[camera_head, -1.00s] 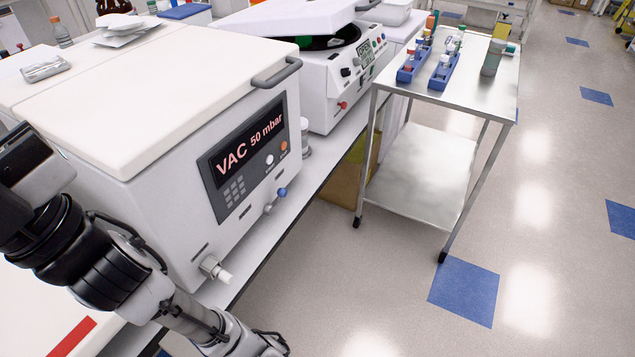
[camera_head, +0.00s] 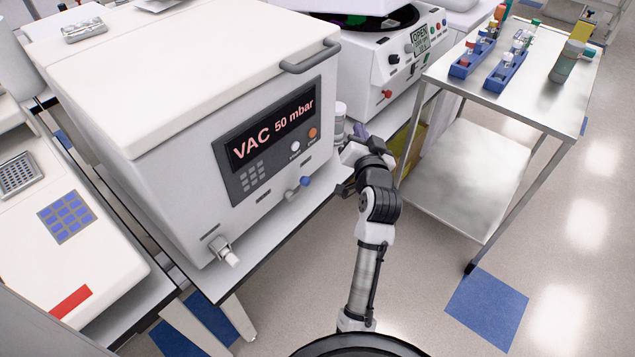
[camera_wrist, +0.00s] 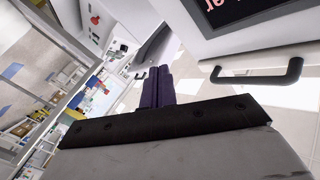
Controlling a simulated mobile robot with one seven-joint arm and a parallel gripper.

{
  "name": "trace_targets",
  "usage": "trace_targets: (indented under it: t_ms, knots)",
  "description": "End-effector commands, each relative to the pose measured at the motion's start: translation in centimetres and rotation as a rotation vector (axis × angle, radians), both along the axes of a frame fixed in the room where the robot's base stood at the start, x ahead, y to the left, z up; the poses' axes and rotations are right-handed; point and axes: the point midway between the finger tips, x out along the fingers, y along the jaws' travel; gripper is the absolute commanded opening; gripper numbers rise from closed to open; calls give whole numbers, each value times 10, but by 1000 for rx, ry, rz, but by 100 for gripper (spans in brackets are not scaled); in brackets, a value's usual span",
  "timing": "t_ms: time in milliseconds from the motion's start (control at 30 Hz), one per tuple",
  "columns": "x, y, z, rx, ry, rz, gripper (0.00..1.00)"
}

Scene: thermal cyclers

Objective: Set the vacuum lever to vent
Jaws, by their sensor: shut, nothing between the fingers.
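The white vacuum unit (camera_head: 170,110) shows "VAC 50 mbar" on its dark front panel (camera_head: 275,135). A small lever with a blue knob (camera_head: 305,182) sticks out low on its front, below the panel's right part. My gripper (camera_head: 359,131) is to the right of the lever and apart from it, beside the unit's right front corner. In the wrist view its purple fingers (camera_wrist: 158,88) are together and hold nothing. The lever cannot be made out in the wrist view.
A white-tipped valve (camera_head: 225,252) sticks out at the unit's lower left front. A dark handle (camera_head: 310,58) juts from the lid edge and shows in the wrist view (camera_wrist: 262,76). A centrifuge (camera_head: 385,60) and a metal cart (camera_head: 520,100) stand to the right.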

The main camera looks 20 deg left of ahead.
Motion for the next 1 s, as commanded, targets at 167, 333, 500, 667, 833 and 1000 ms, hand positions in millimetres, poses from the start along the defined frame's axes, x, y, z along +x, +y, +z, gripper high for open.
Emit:
trace_targets:
  t_ms: [167, 333, 500, 667, 833, 1000]
  knots:
    - [-22, 22, -96, 378, 216, 89, 0]
    - [-47, 32, -157, 708, 369, 87, 0]
    - [-64, 31, -196, 914, 463, 48, 0]
    - [-70, 30, -208, 983, 493, 29, 0]
    - [-70, 30, -209, 988, 493, 28, 0]
    - [-69, 30, -208, 985, 493, 28, 0]
